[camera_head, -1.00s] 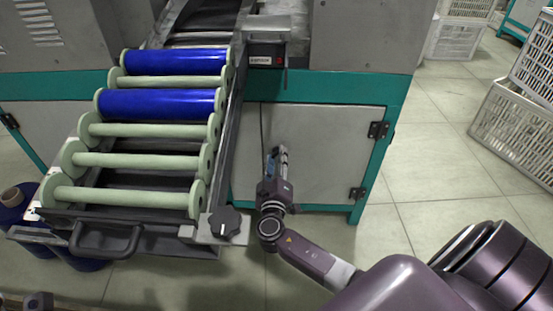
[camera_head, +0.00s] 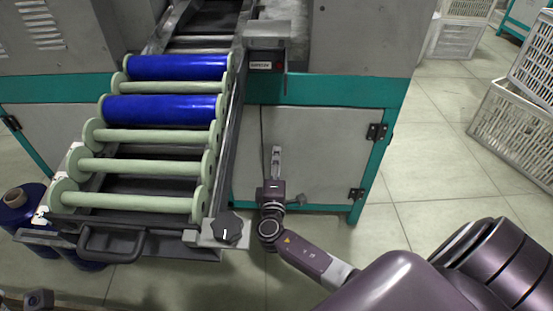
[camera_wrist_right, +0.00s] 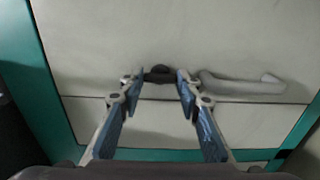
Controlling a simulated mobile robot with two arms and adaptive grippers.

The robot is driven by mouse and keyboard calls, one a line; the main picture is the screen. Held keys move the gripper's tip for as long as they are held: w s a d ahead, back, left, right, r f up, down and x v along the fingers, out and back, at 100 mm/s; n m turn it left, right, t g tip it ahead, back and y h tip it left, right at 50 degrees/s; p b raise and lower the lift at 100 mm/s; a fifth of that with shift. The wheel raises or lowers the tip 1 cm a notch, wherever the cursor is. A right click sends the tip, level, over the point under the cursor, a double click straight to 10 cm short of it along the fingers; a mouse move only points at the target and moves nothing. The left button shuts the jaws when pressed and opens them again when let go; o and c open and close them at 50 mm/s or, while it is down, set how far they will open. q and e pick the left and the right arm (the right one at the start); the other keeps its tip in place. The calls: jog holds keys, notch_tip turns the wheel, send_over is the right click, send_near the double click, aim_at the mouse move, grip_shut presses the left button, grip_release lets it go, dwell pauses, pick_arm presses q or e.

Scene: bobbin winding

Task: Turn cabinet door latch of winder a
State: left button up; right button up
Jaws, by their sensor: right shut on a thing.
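The cabinet door (camera_head: 325,150) of the winder is a pale grey panel in a teal frame. A silver lever (camera_wrist_right: 242,84) lies roughly horizontal just right of the fingers. Whether it joins the black part is hidden behind the right finger.
A sloped rack with blue rolls (camera_head: 178,67) and pale green bobbins (camera_head: 140,167) stands left of the door. Its black knob (camera_head: 227,228) is close to my right wrist. Hinges (camera_head: 377,132) line the door's right side. White crates (camera_head: 510,130) stand far right; floor between is clear.

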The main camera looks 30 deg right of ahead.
dwell(0.4)
jog(key=o, duration=1.2)
jog(key=shift+c, duration=0.2)
jog(key=v, duration=1.2)
